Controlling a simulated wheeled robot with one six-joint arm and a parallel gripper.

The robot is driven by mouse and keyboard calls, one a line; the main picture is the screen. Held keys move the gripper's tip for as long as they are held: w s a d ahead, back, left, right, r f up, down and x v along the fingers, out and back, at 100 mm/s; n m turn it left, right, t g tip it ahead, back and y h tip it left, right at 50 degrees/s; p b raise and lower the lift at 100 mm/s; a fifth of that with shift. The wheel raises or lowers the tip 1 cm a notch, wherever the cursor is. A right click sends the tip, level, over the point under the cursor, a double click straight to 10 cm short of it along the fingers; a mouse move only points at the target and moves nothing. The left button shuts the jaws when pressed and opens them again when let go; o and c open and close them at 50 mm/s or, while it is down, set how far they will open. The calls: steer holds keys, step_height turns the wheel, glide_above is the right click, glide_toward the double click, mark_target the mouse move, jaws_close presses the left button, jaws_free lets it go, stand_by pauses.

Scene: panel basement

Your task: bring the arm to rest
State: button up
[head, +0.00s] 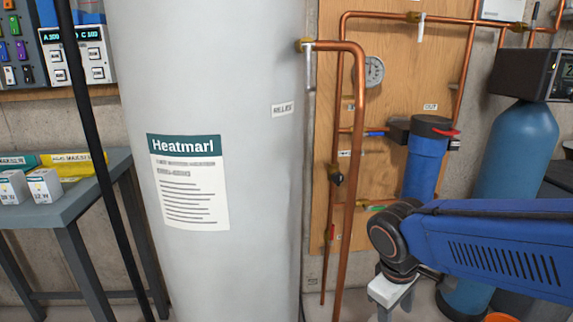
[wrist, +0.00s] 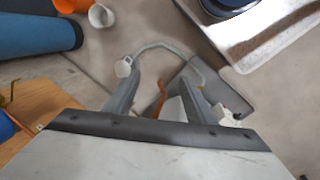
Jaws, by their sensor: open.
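My blue arm (head: 500,240) reaches in from the right in the head view, with its wrist bent downward. My gripper (head: 393,305) hangs below the dark wrist joint at the bottom of the head view, its lower end near or past the picture's edge. In the wrist view my gripper (wrist: 160,88) shows two grey fingers spread apart. They are open, and nothing is clearly held between them. The floor and some blurred items show beyond them.
A tall white Heatmarl cylinder (head: 250,160) stands left of my arm. Copper pipes (head: 352,150) run on a wooden board behind, with a blue filter housing (head: 426,165). A blue tank (head: 515,155) stands at right. A grey bench (head: 85,190) holds small boxes at left.

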steer(key=s+d+r+m+t+y, duration=0.2)
steer(key=s+d+r+m+t, duration=0.1)
steer(key=s+d+r+m, duration=0.2)
steer(key=shift+s+m+t, duration=0.3)
steer(key=shift+s+m, duration=0.15)
steer(key=shift+m, duration=0.65)
steer(key=shift+r, duration=0.1)
steer(key=shift+c, duration=0.6)
